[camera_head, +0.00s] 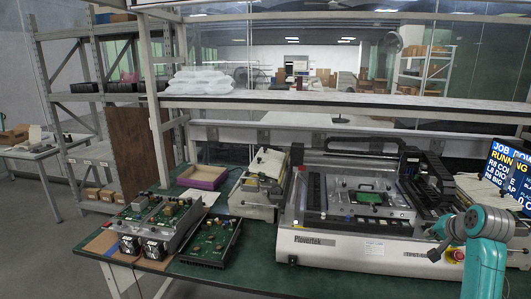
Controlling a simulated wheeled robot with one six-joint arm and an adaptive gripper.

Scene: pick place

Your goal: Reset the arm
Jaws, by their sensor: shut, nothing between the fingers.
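My arm is teal and stands at the lower right of the head view. My gripper (434,254), small and dark at the arm's left end, is shut with nothing in it. It is in front of the right part of a white pick-and-place machine (335,250). It looks clear of the green-topped workbench (250,270), but how far it is from the machine's front is hard to tell.
Circuit board units (155,222) and a dark board tray (215,243) lie on the bench's left. A purple box (203,176) and feeder unit (258,185) stand behind. A monitor (510,172) is at the right. A shelf (330,101) spans above. Floor is free at left.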

